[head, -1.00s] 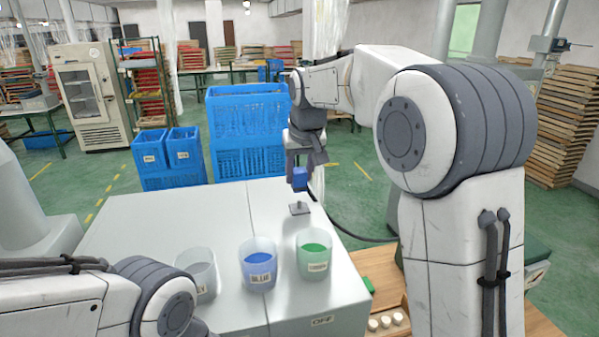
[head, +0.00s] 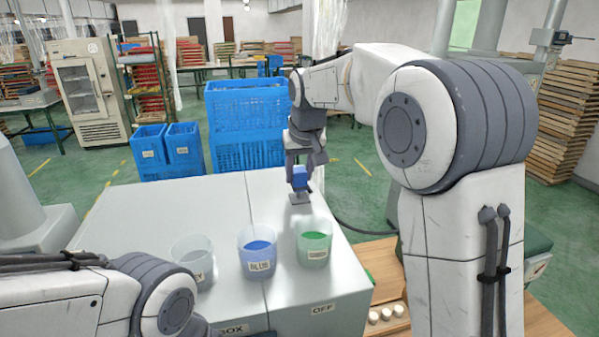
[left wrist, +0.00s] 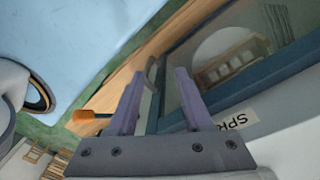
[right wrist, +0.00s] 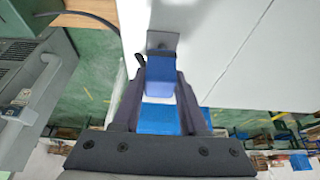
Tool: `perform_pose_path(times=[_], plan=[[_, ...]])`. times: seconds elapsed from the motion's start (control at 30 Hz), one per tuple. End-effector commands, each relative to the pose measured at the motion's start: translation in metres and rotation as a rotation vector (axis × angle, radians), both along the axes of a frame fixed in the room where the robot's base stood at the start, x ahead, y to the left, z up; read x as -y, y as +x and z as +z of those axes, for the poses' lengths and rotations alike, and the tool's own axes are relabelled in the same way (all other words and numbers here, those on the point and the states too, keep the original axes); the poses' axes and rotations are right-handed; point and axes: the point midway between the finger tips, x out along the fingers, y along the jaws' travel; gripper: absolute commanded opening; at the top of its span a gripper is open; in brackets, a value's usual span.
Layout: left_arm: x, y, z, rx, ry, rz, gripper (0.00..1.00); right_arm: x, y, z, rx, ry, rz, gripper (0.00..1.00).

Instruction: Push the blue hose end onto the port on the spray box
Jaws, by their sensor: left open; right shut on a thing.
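My right gripper (head: 299,170) is shut on the blue hose end (head: 300,180), a blue block held upright over the spray box. The port (head: 299,198), a small grey plate fitting on the top of the spray box (head: 210,213), lies right under it. In the right wrist view the hose end (right wrist: 160,72) sits between the fingers, with the port plate (right wrist: 163,42) just beyond its tip. I cannot tell whether they touch.
A grey cup (head: 191,262), a blue cup (head: 257,255) and a green cup (head: 314,246) stand along the box's front. A wooden table (head: 383,268) with small white pots (head: 386,314) is to the right. An orange piece (left wrist: 90,115) shows in the left wrist view.

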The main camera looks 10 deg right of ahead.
Motion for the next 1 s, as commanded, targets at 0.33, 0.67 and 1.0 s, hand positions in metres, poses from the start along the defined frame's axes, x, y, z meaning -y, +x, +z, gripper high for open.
perform_pose_path(times=[0.33, 0.67, 1.0], plan=[[0.000, 0.000, -0.003, 0.000, 0.000, 0.000, 0.50, 0.000, 0.000, -0.004, 0.001, 0.000, 0.000, 0.00], [0.000, 0.000, -0.008, 0.000, 0.000, 0.000, 0.50, 0.000, 0.000, -0.012, 0.001, 0.000, 0.000, 0.00], [0.000, 0.000, -0.008, 0.000, 0.000, 0.000, 0.50, 0.000, 0.000, -0.012, 0.001, 0.000, 0.000, 0.00]])
